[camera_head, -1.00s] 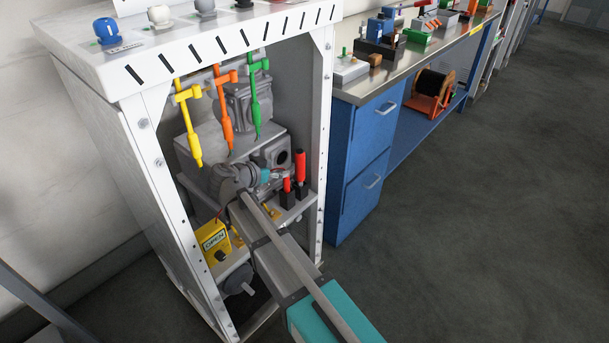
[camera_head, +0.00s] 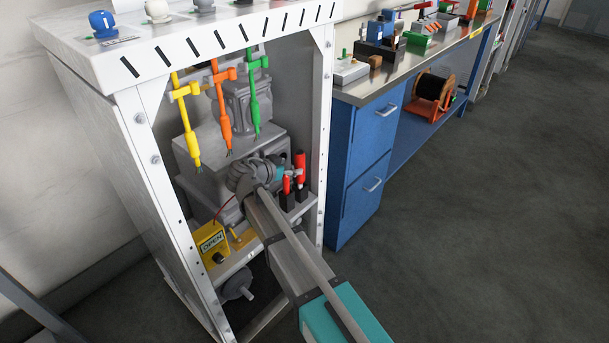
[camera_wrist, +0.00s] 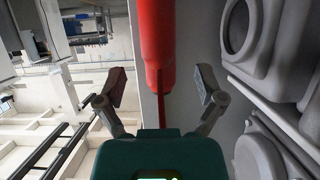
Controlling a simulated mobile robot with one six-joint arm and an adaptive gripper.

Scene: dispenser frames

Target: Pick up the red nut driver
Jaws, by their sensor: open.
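In the wrist view a red handle (camera_wrist: 157,45) with a thin red shaft below it fills the top middle. It appears to be the red nut driver. My gripper (camera_wrist: 162,85) is open, one fingertip on each side of the handle, with gaps on both sides. In the head view two red-handled tools (camera_head: 300,165) stand in black holders (camera_head: 287,200) inside the white cabinet, the nearer one partly hidden by my gripper (camera_head: 282,174). I cannot tell which of the two is in the wrist view.
Yellow (camera_head: 187,125), orange (camera_head: 221,110) and green (camera_head: 254,100) tools hang above. A yellow OPEN box (camera_head: 210,243) sits lower left. The cabinet's white right post (camera_head: 323,130) is close to my gripper. Grey housings (camera_head: 245,105) stand behind.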

